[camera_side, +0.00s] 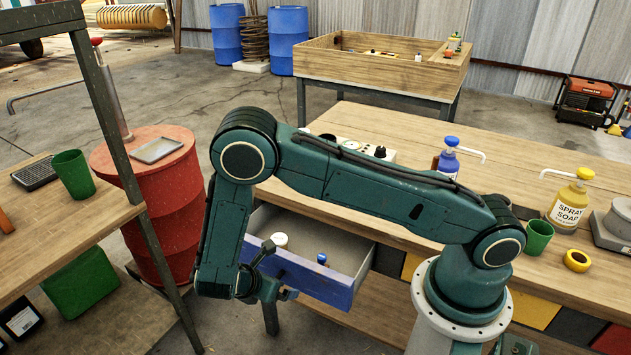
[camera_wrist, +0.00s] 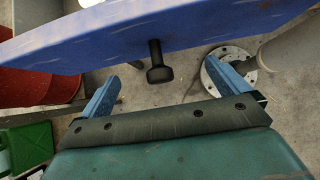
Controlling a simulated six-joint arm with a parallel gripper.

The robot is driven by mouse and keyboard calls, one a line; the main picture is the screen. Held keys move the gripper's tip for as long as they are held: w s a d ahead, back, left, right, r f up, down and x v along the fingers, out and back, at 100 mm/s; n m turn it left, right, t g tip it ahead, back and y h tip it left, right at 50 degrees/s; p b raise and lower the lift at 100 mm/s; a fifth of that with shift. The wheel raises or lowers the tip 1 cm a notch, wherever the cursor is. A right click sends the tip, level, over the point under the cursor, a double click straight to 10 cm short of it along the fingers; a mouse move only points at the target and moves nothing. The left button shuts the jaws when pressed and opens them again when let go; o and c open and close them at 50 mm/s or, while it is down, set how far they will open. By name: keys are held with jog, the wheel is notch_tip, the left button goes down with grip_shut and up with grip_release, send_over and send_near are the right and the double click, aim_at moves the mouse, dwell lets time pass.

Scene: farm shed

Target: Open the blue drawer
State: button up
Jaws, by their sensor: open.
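The blue drawer (camera_side: 325,283) sticks well out from under the wooden workbench in the side view, so its inside shows. A white-lidded item (camera_side: 279,240) and a small blue-capped item (camera_side: 321,259) are in it. In the wrist view the blue drawer front (camera_wrist: 140,38) spans the top, with a black knob (camera_wrist: 160,73) hanging from it. My gripper (camera_wrist: 168,88) is open, its two blue fingers on either side of the knob with clear gaps. In the side view my gripper (camera_side: 284,293) is at the drawer front; the arm partly hides the drawer's left end.
A red barrel (camera_side: 165,190) stands left of the drawer, beside a wooden table (camera_side: 110,215) with a metal post.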

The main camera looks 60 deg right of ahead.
jog(key=shift+a+r, duration=0.1)
jog(key=shift+r, duration=0.05)
jog(key=v, duration=0.6)
jog(key=shift+a+r, duration=0.2)
jog(key=shift+r, duration=0.05)
dwell(0.7)
jog(key=s+d+r+m+y, duration=0.1)
jog(key=d+r+m+y, duration=0.15)
jog(key=r, duration=0.45)
jog(key=s+d+r+m+t+y, duration=0.1)
jog(key=r+m, duration=0.3)
jog(key=r, duration=0.3)
jog(key=s+d+r+m+y, duration=0.2)
jog(key=r+m, duration=0.1)
jog(key=r, duration=0.4)
jog(key=s+d+r+m+t+y, duration=0.1)
jog(key=s+r+m, duration=0.3)
jog(key=s, duration=0.4)
jog(key=s+d+r+m+t+y, duration=0.1)
jog(key=s+d+r+m+t, duration=0.2)
jog(key=s+r, duration=0.4)
jog(key=shift+s+r+m+t, duration=0.15)
jog(key=shift+s+m+t, duration=0.15)
jog(key=shift+s+m, duration=0.5)
